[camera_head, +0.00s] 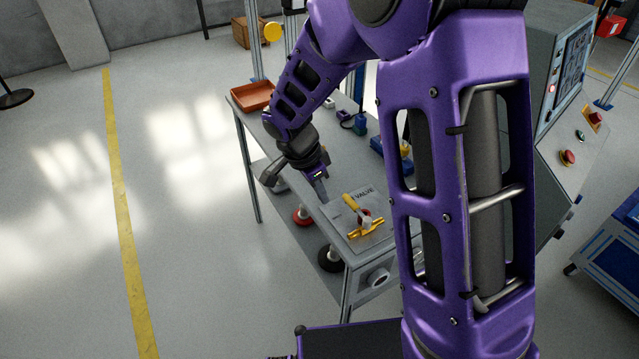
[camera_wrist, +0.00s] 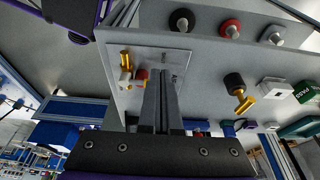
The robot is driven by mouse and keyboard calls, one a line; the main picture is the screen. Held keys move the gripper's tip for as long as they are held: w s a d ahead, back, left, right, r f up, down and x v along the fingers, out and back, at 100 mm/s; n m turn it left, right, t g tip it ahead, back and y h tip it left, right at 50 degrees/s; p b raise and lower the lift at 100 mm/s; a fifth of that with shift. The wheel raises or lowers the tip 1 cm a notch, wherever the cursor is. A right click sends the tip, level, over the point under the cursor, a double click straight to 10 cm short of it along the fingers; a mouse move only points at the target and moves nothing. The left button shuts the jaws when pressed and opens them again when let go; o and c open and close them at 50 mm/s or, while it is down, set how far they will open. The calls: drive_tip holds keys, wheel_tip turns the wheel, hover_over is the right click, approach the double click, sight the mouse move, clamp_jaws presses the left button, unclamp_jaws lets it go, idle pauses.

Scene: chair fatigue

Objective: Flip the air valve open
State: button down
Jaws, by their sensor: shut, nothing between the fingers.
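The air valve (camera_head: 365,216) sits on a grey plate (camera_head: 338,214) marked VALVE, at the near end of the workbench. Its yellow lever (camera_head: 351,203) slants up and left from the body, and a yellow fitting lies at its front. In the wrist view the valve (camera_wrist: 126,75) is left of my fingers, with a red part (camera_wrist: 141,74) beside it. My gripper (camera_head: 323,198) is shut and empty, left of the lever and apart from it in the head view. Its fingers (camera_wrist: 161,76) point over the plate in the wrist view and partly hide it.
The workbench (camera_head: 300,155) carries an orange tray (camera_head: 252,95) at its far left and blue items farther back. A black and yellow part (camera_wrist: 238,90) stands right of my fingers. A control console (camera_head: 560,130) stands at the right. The floor left of the bench is clear.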

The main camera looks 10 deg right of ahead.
sight(355, 208)
drive_tip(key=x, duration=0.4)
drive_tip(key=d, duration=0.1)
drive_tip(key=w+d+f, duration=0.1)
drive_tip(key=d, duration=0.1)
drive_tip(key=shift+w+p, duration=0.15)
drive_tip(key=shift+p, duration=0.15)
drive_tip(key=shift+w+d+f, duration=0.15)
drive_tip(key=shift+w+d, duration=0.1)
drive_tip(key=shift+d, duration=0.15)
